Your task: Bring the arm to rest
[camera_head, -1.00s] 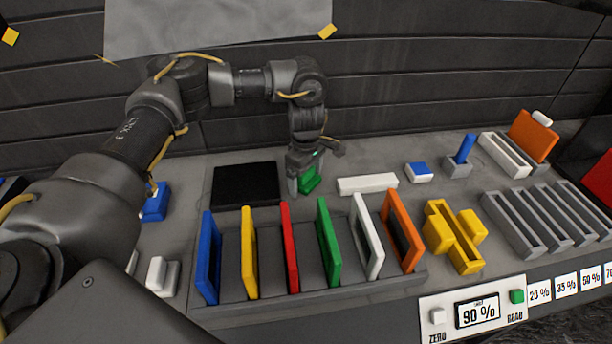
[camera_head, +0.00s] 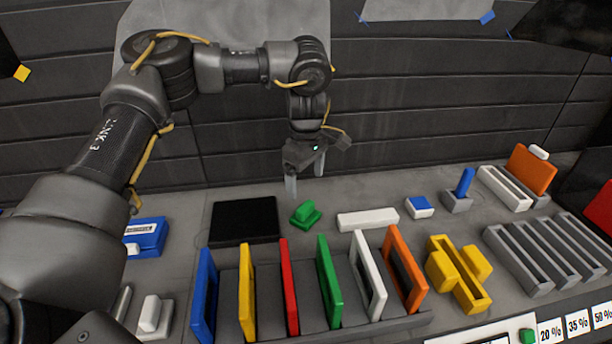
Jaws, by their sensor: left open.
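My left arm comes in from the left and reaches over the back of the bench. Its gripper (camera_head: 305,188) points down with its fingers apart and nothing between them. It is above and just behind a small green block with a raised grip (camera_head: 305,214), which sits on the bench and is apart from the fingers. My right gripper does not show.
A rack (camera_head: 262,300) holds several coloured frames upright in front of the green block. A black pad (camera_head: 245,220) lies left of it, a white bar (camera_head: 367,217) right. A yellow holder (camera_head: 460,275) and grey slotted rack (camera_head: 545,255) stand further right. The air above is free.

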